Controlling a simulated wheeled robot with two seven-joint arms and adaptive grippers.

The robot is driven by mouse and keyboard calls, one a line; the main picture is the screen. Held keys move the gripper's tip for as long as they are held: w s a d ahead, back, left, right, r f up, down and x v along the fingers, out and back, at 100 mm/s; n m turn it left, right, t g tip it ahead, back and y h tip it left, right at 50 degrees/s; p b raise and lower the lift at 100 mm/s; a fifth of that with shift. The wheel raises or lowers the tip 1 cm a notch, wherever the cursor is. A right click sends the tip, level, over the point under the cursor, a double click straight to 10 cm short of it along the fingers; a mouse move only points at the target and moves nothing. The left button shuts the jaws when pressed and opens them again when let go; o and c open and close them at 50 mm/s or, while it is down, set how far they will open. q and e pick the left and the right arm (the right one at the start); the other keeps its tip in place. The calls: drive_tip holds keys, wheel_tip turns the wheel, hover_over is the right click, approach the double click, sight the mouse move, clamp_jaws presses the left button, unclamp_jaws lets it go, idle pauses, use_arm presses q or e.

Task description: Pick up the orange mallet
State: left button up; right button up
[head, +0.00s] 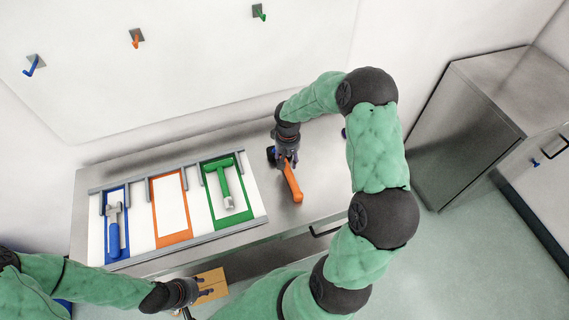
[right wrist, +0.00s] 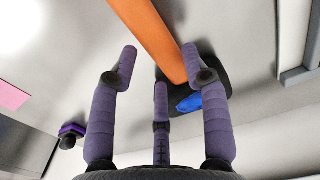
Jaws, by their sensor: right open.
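The orange mallet (head: 292,184) lies on the metal counter, right of the colored tray. Its orange handle points toward the front edge, and its dark head with a blue part sits behind, partly hidden by my gripper. My right gripper (head: 288,158) is over the head end of the mallet. In the right wrist view its three purple-grey fingers (right wrist: 160,65) are spread open. The orange handle (right wrist: 155,35) passes beyond the fingertips, and the dark head (right wrist: 208,92) is partly behind the right finger. My left gripper (head: 188,292) is low, in front of the counter; its finger state is unclear.
The tray has blue, orange and green frames (head: 172,240). A blue-handled mallet (head: 114,238) and a green mallet (head: 226,185) lie in their frames; the orange frame is empty. Blue, orange (head: 136,38) and green hooks are on the wall. A metal cabinet (head: 465,120) stands right.

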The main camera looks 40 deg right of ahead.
wheel_tip(320, 180, down, 3)
drive_tip(key=shift+r, duration=0.1)
clamp_jaws()
drive_tip(key=shift+w+r, duration=0.1)
drive_tip(key=shift+r, duration=0.4)
wheel_tip(320, 180, up, 2)
drive_tip(key=shift+r, duration=0.15)
drive_tip(key=s+a+r, duration=0.7)
drive_tip(key=a+r, duration=0.2)
drive_tip(key=a, duration=0.3)
drive_tip(key=shift+r, duration=0.3)
drive_tip(key=shift+a, duration=0.1)
